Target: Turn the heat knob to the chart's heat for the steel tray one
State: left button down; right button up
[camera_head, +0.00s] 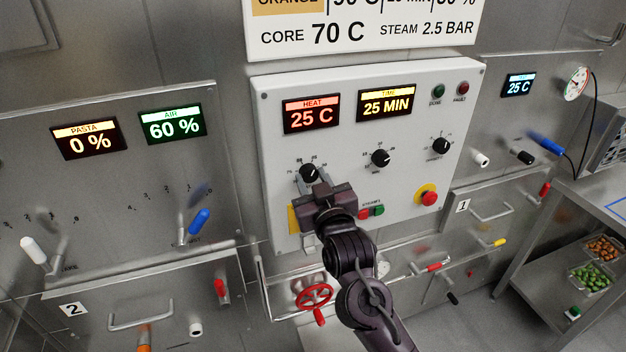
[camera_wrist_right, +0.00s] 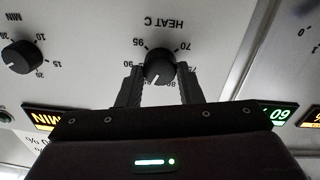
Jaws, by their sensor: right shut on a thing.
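The black heat knob (camera_head: 308,173) sits on the white control panel (camera_head: 275,215), under the red HEAT display (camera_head: 311,114) reading 25 C. My right gripper (camera_head: 314,184) is shut on it. In the right wrist view, the fingers (camera_wrist_right: 159,75) stand on either side of the knob (camera_wrist_right: 159,66). The scale shows 70 and 95; the white pointer mark faces the gripper side, and the numbers there are partly hidden. The chart (camera_head: 350,50) above is cut off at the top; its orange row and "core 70 C, steam 2.5 bar" show. My left gripper is not in view.
Right of the heat knob are the time knob (camera_head: 380,158) and another knob (camera_head: 440,146). A red button (camera_head: 428,198) on yellow and a green button (camera_head: 377,210) sit lower. A red handwheel (camera_head: 314,297) is below the panel. Coloured levers protrude on both sides.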

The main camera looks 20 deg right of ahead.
jog(key=shift+f, duration=0.1)
dwell(0.3)
jog(key=o, duration=1)
jog(key=shift+s, duration=0.1)
jog(key=shift+s, duration=0.3)
jog(key=s+b, duration=0.2)
jog(key=s, duration=0.5)
jog(key=shift+b, duration=0.35)
